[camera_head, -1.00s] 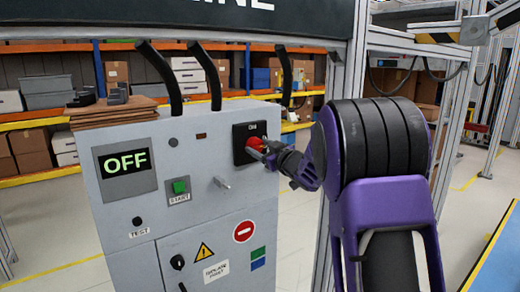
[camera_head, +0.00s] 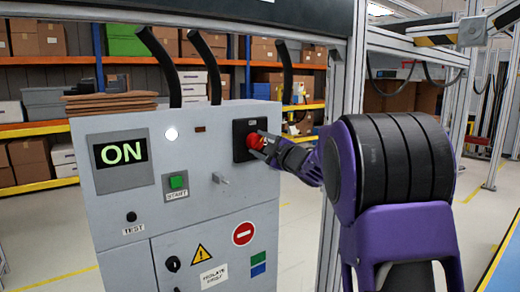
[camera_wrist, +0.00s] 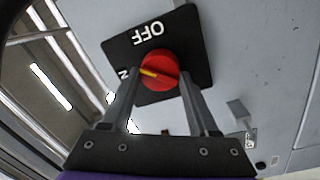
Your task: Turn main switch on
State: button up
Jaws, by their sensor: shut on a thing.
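The main switch is a red rotary knob (camera_head: 256,141) on a black square plate (camera_head: 241,134) at the upper right of the grey control box (camera_head: 215,140). In the wrist view the red knob (camera_wrist: 158,70) has a yellow pointer mark turned toward the partly hidden ON lettering, and the OFF lettering is clear of it. My gripper (camera_wrist: 153,88) is shut on the knob, with one finger at each side. It also shows in the head view (camera_head: 268,150). The display (camera_head: 122,152) reads ON in green, and a white lamp (camera_head: 171,134) on the box is lit.
Below the switch are a green START button (camera_head: 177,182), a small toggle lever (camera_head: 220,179) and a black TEST knob (camera_head: 131,217). Black cables rise behind the box. A metal frame post (camera_head: 345,90) stands close to my arm.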

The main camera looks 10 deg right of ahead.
jog(key=n, duration=0.4)
jog(key=shift+f+n, duration=0.1)
jog(key=shift+n, duration=0.3)
jog(key=shift+f+n+y, duration=0.1)
jog(key=shift+n+y, duration=0.3)
jog(key=shift+n, duration=1.6)
jog(key=o, duration=1.4)
jog(key=v, duration=1.7)
jog(key=shift+s+d, duration=0.15)
jog(key=shift+d, duration=0.1)
